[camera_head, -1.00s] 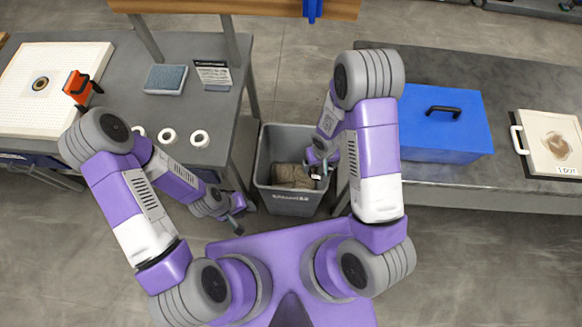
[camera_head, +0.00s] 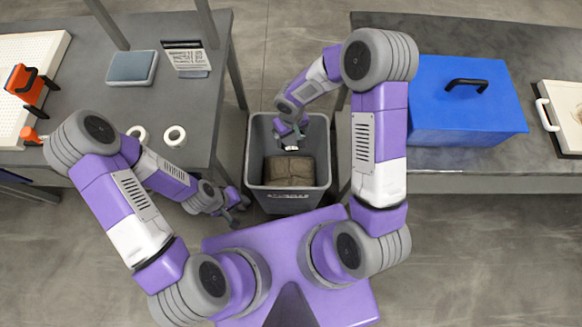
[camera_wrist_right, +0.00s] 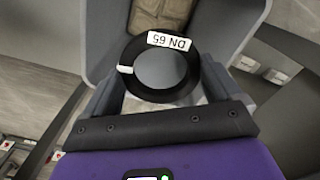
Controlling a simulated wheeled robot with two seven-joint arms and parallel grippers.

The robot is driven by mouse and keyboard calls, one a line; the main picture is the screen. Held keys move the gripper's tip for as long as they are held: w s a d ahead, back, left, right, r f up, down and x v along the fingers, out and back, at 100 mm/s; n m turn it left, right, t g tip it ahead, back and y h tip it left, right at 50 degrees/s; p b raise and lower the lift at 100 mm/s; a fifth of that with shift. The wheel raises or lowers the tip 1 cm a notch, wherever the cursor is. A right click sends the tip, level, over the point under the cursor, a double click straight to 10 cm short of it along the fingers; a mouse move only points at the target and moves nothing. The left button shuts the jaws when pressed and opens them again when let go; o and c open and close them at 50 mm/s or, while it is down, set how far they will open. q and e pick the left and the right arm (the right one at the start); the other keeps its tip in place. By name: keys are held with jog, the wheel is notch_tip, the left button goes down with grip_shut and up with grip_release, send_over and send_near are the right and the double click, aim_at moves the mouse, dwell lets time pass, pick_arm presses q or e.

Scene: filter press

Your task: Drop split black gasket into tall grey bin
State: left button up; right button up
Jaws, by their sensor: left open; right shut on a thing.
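The black gasket (camera_wrist_right: 161,68) is a flat ring with a white DN 65 label and a pale mark on its left side, seen in the right wrist view. My right gripper (camera_head: 291,148) is shut on it and holds it over the tall grey bin (camera_head: 255,160). In the right wrist view the bin (camera_wrist_right: 225,25) lies beyond the ring, with brown material inside. The gasket is hard to make out in the head view. My left gripper (camera_head: 236,211) is open and empty, low between the left table and my base.
Brown folded material (camera_head: 289,171) lies in the bin. The left table (camera_head: 190,100) holds white rings (camera_head: 174,136), a blue-grey pad (camera_head: 132,67), a sign (camera_head: 187,58) and an orange tool (camera_head: 28,84). A blue box (camera_head: 467,100) stands on the right table (camera_head: 440,176).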

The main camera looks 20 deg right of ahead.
notch_tip(320, 180, down, 6)
jog(key=b, duration=0.4)
jog(key=o, duration=0.7)
jog(key=shift+o, duration=0.2)
notch_tip(320, 180, up, 8)
jog(key=p, duration=0.2)
jog(key=shift+f+p, duration=0.2)
jog(key=shift+p, duration=0.2)
jog(key=s+a+f+m+y+p, duration=0.1)
jog(key=s+f+m+y, duration=0.1)
jog(key=s+f, duration=0.2)
jog(key=s+a+f+m+y+p, duration=0.1)
jog(key=s+f+m+y+p, duration=0.1)
jog(key=s, duration=0.9)
notch_tip(320, 180, down, 2)
jog(key=shift+s+a+f+m+t, duration=0.15)
jog(key=shift+m+t, duration=0.15)
jog(key=shift+m, duration=0.4)
